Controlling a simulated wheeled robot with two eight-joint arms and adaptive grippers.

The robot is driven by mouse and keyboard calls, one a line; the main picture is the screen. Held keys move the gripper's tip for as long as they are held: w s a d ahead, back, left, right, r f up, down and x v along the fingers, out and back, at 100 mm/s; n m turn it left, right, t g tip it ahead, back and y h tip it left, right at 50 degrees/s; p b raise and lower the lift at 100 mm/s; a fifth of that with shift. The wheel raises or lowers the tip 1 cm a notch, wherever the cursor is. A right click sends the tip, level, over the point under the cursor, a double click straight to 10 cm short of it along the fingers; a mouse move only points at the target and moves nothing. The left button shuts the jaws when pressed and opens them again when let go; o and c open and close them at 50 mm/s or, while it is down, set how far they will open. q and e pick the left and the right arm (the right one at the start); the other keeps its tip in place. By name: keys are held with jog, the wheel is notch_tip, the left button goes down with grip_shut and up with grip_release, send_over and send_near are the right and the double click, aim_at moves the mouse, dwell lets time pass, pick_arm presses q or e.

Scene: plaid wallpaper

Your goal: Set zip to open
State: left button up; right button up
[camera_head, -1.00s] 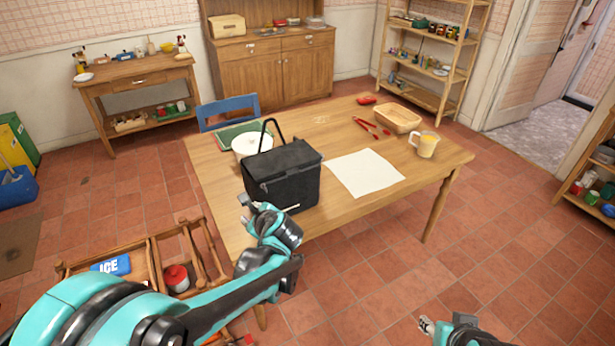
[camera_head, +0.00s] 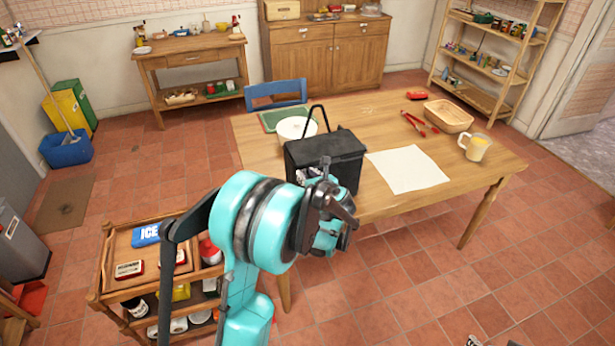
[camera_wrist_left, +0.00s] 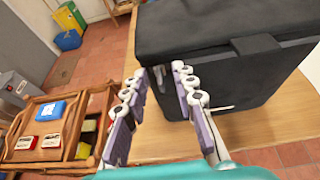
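The black cooler bag (camera_head: 342,165) stands upright on the wooden table (camera_head: 400,205), its handle raised above the lid. In the left wrist view, the bag (camera_wrist_left: 240,65) fills the upper right, with its lid edge and a dark front tab close ahead. My left gripper (camera_wrist_left: 157,75) is open at the bag's near left side, just under the lid edge. A small grey piece shows between its fingertips; I cannot tell whether it is the zip's pull. The zip itself cannot be made out. My right gripper (camera_head: 480,341) barely shows at the bottom edge.
A white pot (camera_head: 297,128) stands behind the bag. A paper sheet (camera_head: 408,168), red tongs (camera_head: 420,123), a basket (camera_head: 448,116) and a jug (camera_head: 475,148) are on the table's right. A wooden cart (camera_head: 117,245) stands at the left, near my left arm.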

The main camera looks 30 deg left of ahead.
pick_arm(q)
grip_shut()
jog(key=w+d, duration=0.2)
jog(key=w, duration=0.1)
jog(key=shift+w+d, duration=0.2)
jog(key=shift+d, duration=0.2)
jog(key=shift+a, duration=0.1)
grip_release()
jog(key=shift+s, duration=0.1)
